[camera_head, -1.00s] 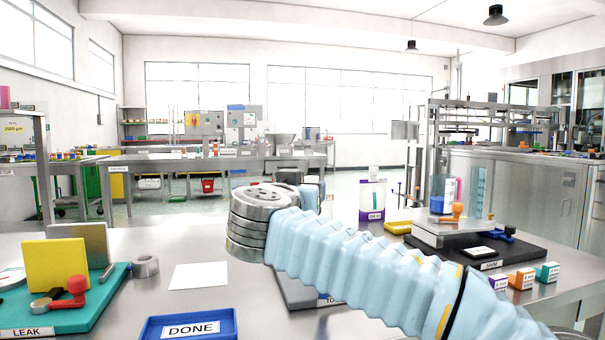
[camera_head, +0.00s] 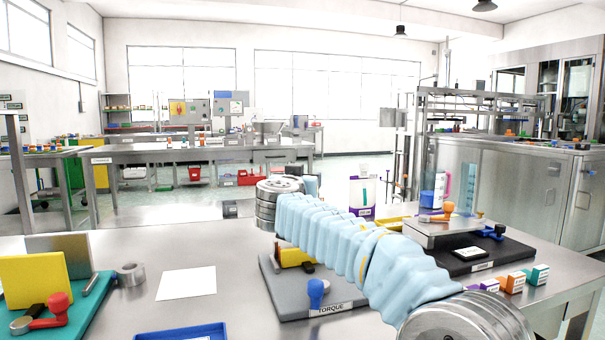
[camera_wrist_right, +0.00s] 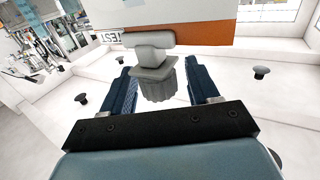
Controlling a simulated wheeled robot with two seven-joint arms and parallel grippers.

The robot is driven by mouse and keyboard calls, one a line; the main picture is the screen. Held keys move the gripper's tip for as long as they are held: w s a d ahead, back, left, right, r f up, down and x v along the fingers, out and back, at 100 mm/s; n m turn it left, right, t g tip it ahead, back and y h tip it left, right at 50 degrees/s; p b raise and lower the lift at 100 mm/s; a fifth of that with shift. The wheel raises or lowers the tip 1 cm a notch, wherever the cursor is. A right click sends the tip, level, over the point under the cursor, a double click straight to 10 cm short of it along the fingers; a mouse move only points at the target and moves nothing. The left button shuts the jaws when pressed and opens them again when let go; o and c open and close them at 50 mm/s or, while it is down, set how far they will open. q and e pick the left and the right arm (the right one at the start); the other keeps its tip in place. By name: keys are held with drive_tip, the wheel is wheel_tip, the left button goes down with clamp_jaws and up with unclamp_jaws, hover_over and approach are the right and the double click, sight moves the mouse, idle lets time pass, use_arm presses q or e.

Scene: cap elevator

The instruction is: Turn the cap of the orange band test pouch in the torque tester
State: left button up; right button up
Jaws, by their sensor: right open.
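In the right wrist view the pouch (camera_wrist_right: 190,20) shows a white body, an orange band (camera_wrist_right: 205,33) and a TEST label. Its grey ribbed cap (camera_wrist_right: 158,88) hangs from a grey spout in that picture. My right gripper (camera_wrist_right: 158,75) is open, with one dark blue finger on each side of the cap and gaps visible. In the head view the torque tester's grey base (camera_head: 290,300), labelled TORQUE, carries a blue knob (camera_head: 317,290) and a yellow part (camera_head: 296,256). My right arm hides the pouch and cap there. My left gripper is not in view.
On the left are a teal leak base (camera_head: 85,315) with a yellow block (camera_head: 35,280) and red knob, a metal ring (camera_head: 131,274) and a blue tray (camera_head: 185,333). A white sheet (camera_head: 187,282) lies between. A dark base (camera_head: 495,250) and small boxes (camera_head: 515,282) stand right.

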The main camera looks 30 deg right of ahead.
drive_tip(key=shift+w+d, duration=0.15)
drive_tip(key=c, duration=1)
drive_tip(key=shift+o, duration=0.2)
drive_tip(key=shift+f+m+g+h+b, duration=0.15)
drive_tip(key=shift+m+g+h+b, duration=0.8)
drive_tip(key=shift+g+h, duration=0.2)
drive_tip(key=m+g+h, duration=0.1)
drive_tip(key=m+g, duration=0.1)
drive_tip(key=g, duration=0.1)
drive_tip(key=shift+h, duration=0.35)
drive_tip(key=shift+s+d+r+m+g+h+p, duration=0.15)
drive_tip(key=shift+m+g+h+p, duration=0.2)
drive_tip(key=shift+m+g, duration=0.25)
drive_tip(key=shift+s+r+m+g+h+p, duration=0.1)
drive_tip(key=shift+m+g+h+p, duration=0.15)
drive_tip(key=shift+m+g+p, duration=0.3)
drive_tip(key=shift+f+g, duration=0.1)
drive_tip(key=shift+g, duration=0.2)
